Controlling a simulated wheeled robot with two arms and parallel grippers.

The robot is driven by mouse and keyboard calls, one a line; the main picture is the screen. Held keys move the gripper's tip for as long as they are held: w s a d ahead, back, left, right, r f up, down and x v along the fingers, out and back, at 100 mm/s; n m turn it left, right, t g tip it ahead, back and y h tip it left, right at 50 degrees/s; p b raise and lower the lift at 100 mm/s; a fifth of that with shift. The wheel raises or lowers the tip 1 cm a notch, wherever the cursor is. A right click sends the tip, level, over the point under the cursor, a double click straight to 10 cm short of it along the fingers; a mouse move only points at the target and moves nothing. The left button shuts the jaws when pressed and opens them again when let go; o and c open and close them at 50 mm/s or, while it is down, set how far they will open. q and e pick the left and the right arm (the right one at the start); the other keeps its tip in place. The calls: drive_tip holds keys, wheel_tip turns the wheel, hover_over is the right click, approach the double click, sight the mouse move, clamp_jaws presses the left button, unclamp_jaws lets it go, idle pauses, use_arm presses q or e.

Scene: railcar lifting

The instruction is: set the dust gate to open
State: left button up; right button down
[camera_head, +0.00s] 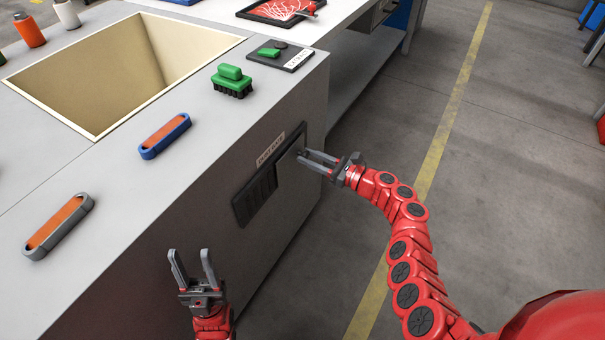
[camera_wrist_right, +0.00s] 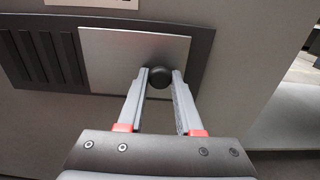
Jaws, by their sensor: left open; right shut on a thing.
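The dust gate (camera_head: 290,172) is a light metal plate in a dark frame on the side of the grey bench. In the right wrist view the plate (camera_wrist_right: 115,62) covers the right part of the frame, and dark slots (camera_wrist_right: 42,57) show to its left. A round black knob (camera_wrist_right: 160,76) sits near the plate's right edge. My right gripper (camera_head: 302,156) has its fingers on either side of the knob and is shut on it; it also shows in the right wrist view (camera_wrist_right: 162,80). My left gripper (camera_head: 190,252) is open and empty in front of the bench's side.
The bench top holds a green brush (camera_head: 232,82), a blue-and-orange bar (camera_head: 165,136) and a grey-and-orange bar (camera_head: 58,226). A square well (camera_head: 62,118) opens in the top. A label (camera_head: 270,149) sits above the gate.

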drive_tip(key=shift+w+d+r, duration=0.1)
drive_tip(key=shift+w+d, duration=0.2)
drive_tip(key=shift+w, duration=0.1)
drive_tip(key=c, duration=0.6)
unclamp_jaws()
drive_tip(key=shift+d, duration=0.1)
drive_tip(key=shift+p+v, duration=2)
drive_tip(key=shift+v, duration=6.65)
